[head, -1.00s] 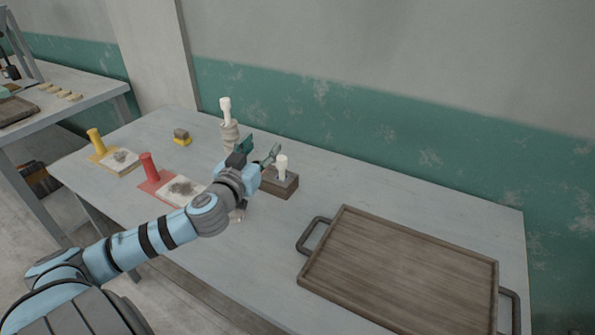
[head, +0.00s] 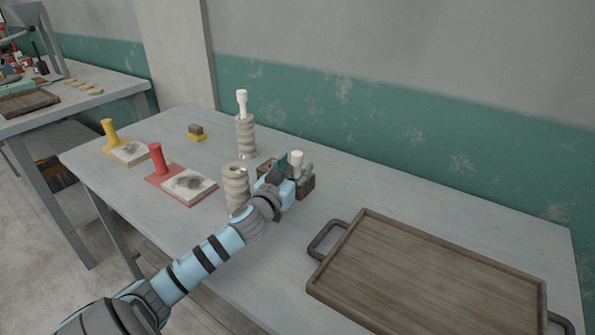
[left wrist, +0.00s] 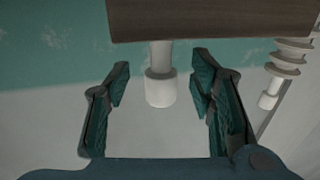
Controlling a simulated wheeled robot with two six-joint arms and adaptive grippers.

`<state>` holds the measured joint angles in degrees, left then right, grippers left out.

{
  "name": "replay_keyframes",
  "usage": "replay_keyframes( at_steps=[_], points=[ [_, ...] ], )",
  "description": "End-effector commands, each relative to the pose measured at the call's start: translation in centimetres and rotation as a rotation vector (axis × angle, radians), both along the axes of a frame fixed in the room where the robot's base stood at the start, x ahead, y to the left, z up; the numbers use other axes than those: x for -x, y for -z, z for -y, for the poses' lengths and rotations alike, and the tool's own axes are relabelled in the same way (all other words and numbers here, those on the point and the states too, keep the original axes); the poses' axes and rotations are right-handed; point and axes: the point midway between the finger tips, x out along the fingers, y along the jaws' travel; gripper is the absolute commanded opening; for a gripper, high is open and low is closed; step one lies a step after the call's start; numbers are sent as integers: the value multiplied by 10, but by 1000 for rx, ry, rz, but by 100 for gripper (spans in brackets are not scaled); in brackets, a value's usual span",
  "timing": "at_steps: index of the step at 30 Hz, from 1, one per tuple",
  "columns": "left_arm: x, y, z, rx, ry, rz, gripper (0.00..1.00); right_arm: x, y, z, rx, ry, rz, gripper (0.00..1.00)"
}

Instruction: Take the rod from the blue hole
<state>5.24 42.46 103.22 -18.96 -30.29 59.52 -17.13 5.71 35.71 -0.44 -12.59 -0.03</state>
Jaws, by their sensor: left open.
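A white rod with a thick head (head: 297,157) stands upright in a dark wooden block (head: 307,187). In the left wrist view the rod (left wrist: 160,90) and the block (left wrist: 210,18) appear upside down. My left gripper (head: 292,167) is open at the rod. In its wrist view the fingers (left wrist: 160,88) stand on either side of the rod's head, with gaps on both sides. A second white rod (head: 242,103) stands in a ribbed beige holder (head: 246,138) behind. No blue hole shows; the block's top is largely hidden by my gripper. My right gripper is not in view.
Another ribbed holder (head: 235,178) stands left of my gripper. A wooden tray (head: 372,216) fills the right front. The table's back right is clear.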

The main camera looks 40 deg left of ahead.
Motion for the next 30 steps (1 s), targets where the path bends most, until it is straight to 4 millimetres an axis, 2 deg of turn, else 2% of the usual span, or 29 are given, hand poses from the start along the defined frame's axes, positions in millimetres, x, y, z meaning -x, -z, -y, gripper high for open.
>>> replay_keyframes(
  at_steps=[3,10,19,26,30],
  points=[
    [-17,0,-6,3,-2,1,50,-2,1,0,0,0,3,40],
    [-20,0,-7,-1,-1,-1,48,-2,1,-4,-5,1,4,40],
    [-19,0,-7,-1,-1,-1,0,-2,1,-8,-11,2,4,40],
    [-19,-1,-7,-1,-1,0,0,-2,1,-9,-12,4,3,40],
    [-20,-17,-7,-2,-1,2,0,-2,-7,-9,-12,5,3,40]
  ],
)
